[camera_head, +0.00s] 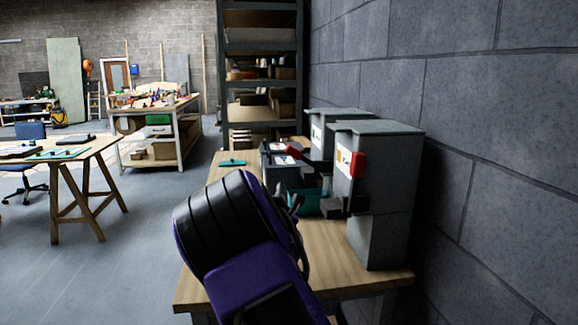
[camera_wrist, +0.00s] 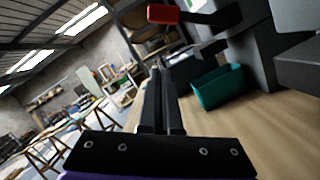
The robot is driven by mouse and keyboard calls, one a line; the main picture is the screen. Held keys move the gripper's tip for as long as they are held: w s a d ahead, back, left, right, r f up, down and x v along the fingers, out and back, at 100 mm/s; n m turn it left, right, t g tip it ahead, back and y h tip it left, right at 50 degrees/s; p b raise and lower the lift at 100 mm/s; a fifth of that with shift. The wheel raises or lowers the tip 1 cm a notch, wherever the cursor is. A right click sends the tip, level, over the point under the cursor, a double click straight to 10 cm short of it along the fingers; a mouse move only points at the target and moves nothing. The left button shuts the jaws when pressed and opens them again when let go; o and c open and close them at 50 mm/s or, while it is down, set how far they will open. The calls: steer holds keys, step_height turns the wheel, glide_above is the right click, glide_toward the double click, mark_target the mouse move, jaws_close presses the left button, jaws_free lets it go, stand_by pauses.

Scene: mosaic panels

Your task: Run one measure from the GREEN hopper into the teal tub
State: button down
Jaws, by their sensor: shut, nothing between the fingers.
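Two grey hoppers stand in a row on the bench along the wall, a near one (camera_head: 385,165) and a far one (camera_head: 325,128). The near hopper's label has an orange patch; the far label is too small to read, so I cannot tell which is the green hopper. A red lever end (camera_head: 358,165) sticks out of the near hopper and another red one (camera_head: 293,150) shows farther back. The teal tub (camera_head: 307,203) is on the bench below the spouts, also in the wrist view (camera_wrist: 218,87). My gripper (camera_wrist: 158,70) is shut and empty, left of the tub.
The wooden bench (camera_head: 335,275) is bare at its near end. A small teal item (camera_head: 232,162) lies at its far left. A block wall (camera_head: 490,130) closes the right side; shelving (camera_head: 262,60) stands behind. In the wrist view a red part (camera_wrist: 163,14) hangs above my fingers.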

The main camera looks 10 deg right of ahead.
mark_target(305, 158)
steer(key=w+d+r, duration=0.3)
steer(key=w+r, duration=0.2)
steer(key=w, duration=0.3)
steer(key=shift+d, duration=0.2)
steer(key=shift+r, duration=0.1)
steer(key=shift+w+d+r+m, duration=0.1)
steer(key=shift+r+m, duration=0.2)
steer(key=shift+m, duration=0.2)
